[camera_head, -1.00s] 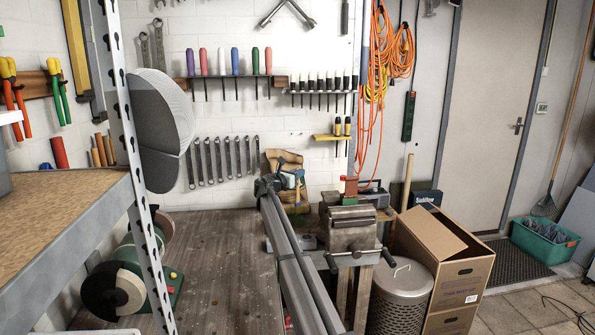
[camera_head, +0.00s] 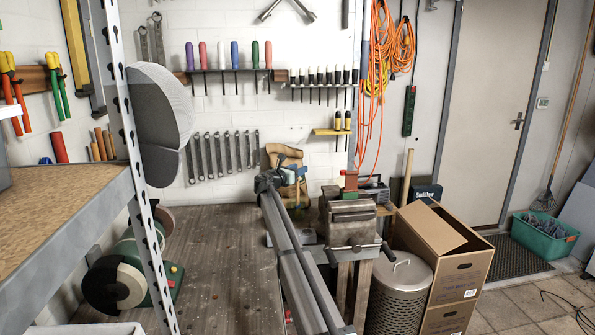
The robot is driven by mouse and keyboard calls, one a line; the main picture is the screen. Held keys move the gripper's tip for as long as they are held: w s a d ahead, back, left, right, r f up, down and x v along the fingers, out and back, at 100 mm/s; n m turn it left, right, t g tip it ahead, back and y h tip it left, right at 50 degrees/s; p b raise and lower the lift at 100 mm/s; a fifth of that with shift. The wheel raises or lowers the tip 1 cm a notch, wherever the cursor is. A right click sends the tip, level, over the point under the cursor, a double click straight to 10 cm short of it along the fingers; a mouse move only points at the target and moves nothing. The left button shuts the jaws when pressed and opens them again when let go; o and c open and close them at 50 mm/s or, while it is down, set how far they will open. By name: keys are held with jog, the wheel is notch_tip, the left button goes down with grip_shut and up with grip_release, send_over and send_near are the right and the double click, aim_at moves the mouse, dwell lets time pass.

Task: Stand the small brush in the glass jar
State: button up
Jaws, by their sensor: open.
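I cannot make out the small brush or the glass jar in this view.
A metal vise (camera_head: 350,222) stands right of long grey rails (camera_head: 295,265). A perforated metal bin (camera_head: 398,298) and an open cardboard box (camera_head: 460,270) are farther right. A bench grinder (camera_head: 120,275), an upright post (camera_head: 137,165) and a shelf (camera_head: 60,205) are on the left.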

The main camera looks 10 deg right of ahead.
jog(key=v, duration=1.3)
jog(key=shift+s+a, duration=0.3)
jog(key=shift+d+r, duration=0.1)
